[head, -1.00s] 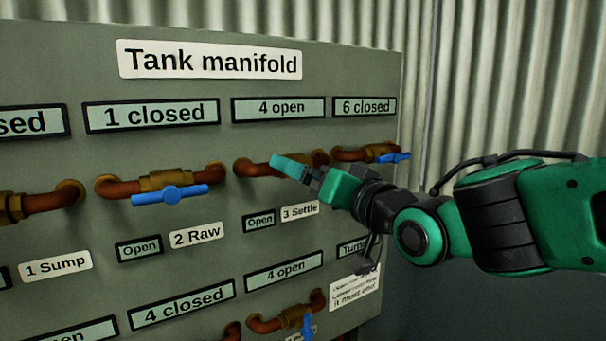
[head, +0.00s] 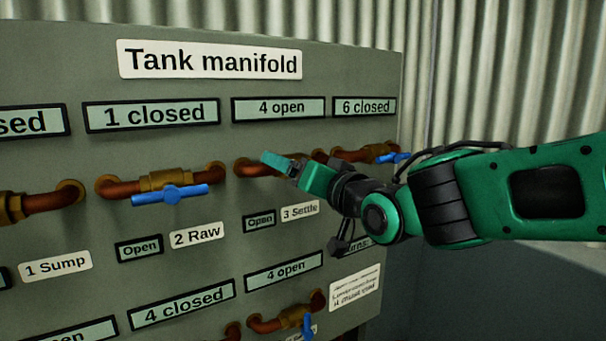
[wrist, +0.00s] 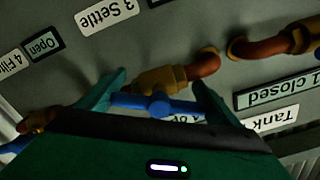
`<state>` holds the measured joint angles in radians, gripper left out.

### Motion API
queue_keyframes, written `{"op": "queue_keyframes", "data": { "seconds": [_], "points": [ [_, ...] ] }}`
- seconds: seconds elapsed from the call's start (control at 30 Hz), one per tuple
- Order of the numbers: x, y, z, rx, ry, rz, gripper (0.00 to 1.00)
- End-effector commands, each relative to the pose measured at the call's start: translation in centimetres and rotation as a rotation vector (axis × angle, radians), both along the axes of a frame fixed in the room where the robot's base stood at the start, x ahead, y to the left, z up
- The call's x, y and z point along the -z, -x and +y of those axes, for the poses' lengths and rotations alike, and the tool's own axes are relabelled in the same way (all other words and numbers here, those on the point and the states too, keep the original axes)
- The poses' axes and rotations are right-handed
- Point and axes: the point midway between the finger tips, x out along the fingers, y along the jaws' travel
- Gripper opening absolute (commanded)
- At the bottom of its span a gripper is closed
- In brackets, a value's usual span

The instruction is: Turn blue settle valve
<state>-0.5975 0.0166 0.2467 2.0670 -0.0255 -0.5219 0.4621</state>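The settle valve's blue bar handle (wrist: 160,104) lies across the middle of the wrist view, in front of its brass body (wrist: 163,78). My gripper (wrist: 160,82) is open, with one green finger near each end of the handle. Whether either finger touches the handle cannot be told. In the head view my gripper (head: 288,166) is in front of the settle valve and hides its handle; part of its copper pipe (head: 248,169) shows. The label "3 Settle" (head: 300,211) and a small "Open" sign (head: 259,220) are below. The sign above reads "4 open" (head: 278,107).
The valve with a blue handle (head: 170,194) above "2 Raw" is to the left, under "1 closed". Another blue-handled valve (head: 396,157) is close on the right, partly behind my arm. A lower valve (head: 307,325) is below. The grey panel (head: 350,70) backs them all.

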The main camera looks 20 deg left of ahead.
Motion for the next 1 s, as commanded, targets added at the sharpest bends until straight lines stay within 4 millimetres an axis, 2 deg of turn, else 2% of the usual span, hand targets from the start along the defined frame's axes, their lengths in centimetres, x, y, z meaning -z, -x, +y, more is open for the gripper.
{"op": "queue_keyframes", "data": {
  "seconds": [0.03,0.37,1.0],
  "points": [
    [0.08,-0.19,-0.97,0.005,0.001,0.001,0.64],
    [0.16,-0.38,-0.28,0.008,0.057,-0.062,0.64],
    [0.27,-0.52,-0.37,0.006,0.300,-0.345,0.64]
  ]
}}
